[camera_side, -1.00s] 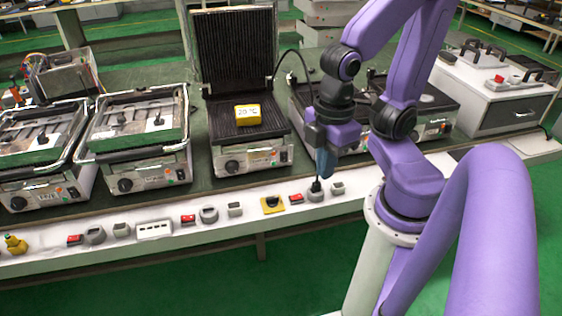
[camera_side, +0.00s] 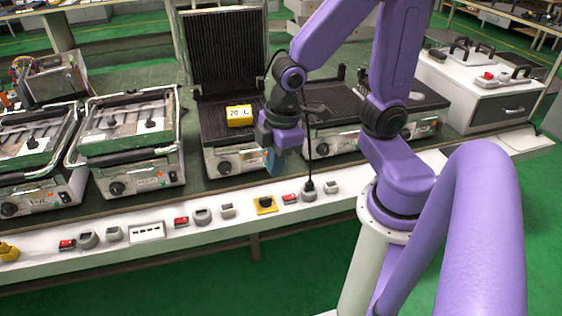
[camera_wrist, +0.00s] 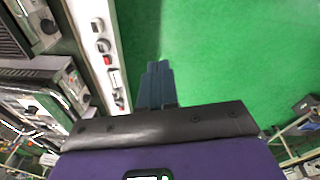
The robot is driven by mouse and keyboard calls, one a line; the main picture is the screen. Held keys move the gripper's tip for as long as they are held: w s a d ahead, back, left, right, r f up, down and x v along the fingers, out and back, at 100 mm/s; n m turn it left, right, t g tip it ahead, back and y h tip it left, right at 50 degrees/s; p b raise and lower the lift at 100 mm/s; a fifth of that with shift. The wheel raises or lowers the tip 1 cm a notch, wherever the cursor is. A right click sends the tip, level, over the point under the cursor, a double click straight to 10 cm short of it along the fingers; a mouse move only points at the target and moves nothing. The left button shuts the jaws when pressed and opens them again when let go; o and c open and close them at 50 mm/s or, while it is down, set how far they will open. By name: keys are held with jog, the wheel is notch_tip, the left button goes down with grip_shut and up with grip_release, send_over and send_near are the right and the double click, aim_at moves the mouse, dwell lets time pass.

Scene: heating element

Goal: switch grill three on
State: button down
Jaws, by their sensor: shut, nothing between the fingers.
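I cannot tell for certain which unit is grill three. Its front has a black knob (camera_side: 224,168). My gripper (camera_side: 273,161) is shut and empty, pointing down in front of the right part of this grill, above the white strip (camera_side: 210,212). A black plug (camera_side: 309,187) with its cable sits in a socket on the strip, to the gripper's right. In the wrist view, my closed blue fingers (camera_wrist: 158,70) hang over green floor.
Two closed grills (camera_side: 132,145) stand to the left and a flat grill (camera_side: 335,140) to the right. The strip carries a yellow-based black switch (camera_side: 264,204), red switches (camera_side: 181,222) and grey sockets (camera_side: 202,216). The floor in front is clear.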

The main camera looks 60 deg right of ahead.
jog(key=w+d+f+m+t, duration=0.1)
jog(key=w+d+f+t, duration=0.1)
jog(key=w+d+f, duration=1.15)
jog(key=s+d+f+m+t, duration=0.1)
jog(key=d+f, duration=0.4)
jog(key=d, duration=0.5)
jog(key=s+d+f+m+t+h, duration=0.1)
jog(key=s+d+f+t, duration=0.1)
jog(key=d+f, duration=0.4)
jog(key=shift+s+d+f+m+t, duration=0.3)
jog(key=shift+s+d+m, duration=0.1)
jog(key=shift+d, duration=1.5)
jog(key=shift+w, duration=0.1)
jog(key=shift+w+d+f, duration=0.55)
jog(key=shift+w+f, duration=0.85)
jog(key=shift+f, duration=0.05)
jog(key=shift+w+d+f, duration=0.6)
jog(key=shift+w+f, duration=0.8)
jog(key=shift+w+d+f, duration=0.55)
jog(key=shift+w+f, duration=0.85)
jog(key=shift+f, duration=0.05)
